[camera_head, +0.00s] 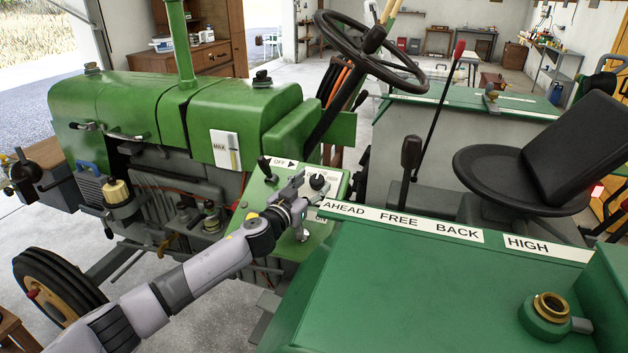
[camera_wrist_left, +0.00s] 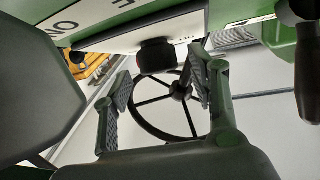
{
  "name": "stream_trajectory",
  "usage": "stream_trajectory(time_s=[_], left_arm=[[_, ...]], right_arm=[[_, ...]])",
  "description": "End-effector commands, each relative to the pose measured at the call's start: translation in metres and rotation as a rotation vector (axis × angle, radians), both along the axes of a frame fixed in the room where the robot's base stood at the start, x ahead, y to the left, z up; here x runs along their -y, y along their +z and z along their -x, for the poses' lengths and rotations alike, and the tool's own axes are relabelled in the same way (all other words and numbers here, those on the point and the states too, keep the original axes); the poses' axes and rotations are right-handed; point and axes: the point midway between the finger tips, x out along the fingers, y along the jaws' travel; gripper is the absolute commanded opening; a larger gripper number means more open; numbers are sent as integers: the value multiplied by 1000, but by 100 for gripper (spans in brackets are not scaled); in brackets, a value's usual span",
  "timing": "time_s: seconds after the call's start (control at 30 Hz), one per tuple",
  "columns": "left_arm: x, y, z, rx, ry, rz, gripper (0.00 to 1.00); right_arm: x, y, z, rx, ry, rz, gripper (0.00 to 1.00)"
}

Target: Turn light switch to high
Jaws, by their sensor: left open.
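The light switch looks like a black round knob (camera_head: 318,182) on the tractor's green dash panel (camera_head: 262,192), with a white label plate around it. The lettering there is too small to read, so its setting cannot be told. My left gripper (camera_head: 302,188) is open, just left of the knob and close to it. In the left wrist view, the knob (camera_wrist_left: 155,56) lies ahead between the two spread fingers of my left gripper (camera_wrist_left: 160,86). Neither finger clearly touches it. The gripper's far finger is partly hidden in the head view. My right gripper is not in view.
A black-tipped toggle lever (camera_head: 267,168) stands beside the OFF label, left of the knob. The steering wheel (camera_head: 370,50) is above and behind. A black-knobbed lever (camera_head: 410,160) and the green fender (camera_head: 400,290) are to the right. The seat (camera_head: 550,150) is farther right.

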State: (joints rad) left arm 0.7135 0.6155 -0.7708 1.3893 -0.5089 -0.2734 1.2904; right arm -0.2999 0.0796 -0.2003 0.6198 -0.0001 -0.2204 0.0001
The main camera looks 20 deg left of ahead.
Motion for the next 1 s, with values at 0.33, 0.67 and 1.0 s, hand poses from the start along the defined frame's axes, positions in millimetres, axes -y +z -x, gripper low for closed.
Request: stream_trajectory(time_s=[0.33, 0.67, 1.0], left_arm=[[4, 0, -15, -1, -1, 0, 53], [3, 0, -14, -1, -1, 0, 43], [3, 0, -14, -1, -1, 0, 20]], right_arm=[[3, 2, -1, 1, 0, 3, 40], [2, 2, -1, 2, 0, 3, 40], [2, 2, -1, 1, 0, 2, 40]])
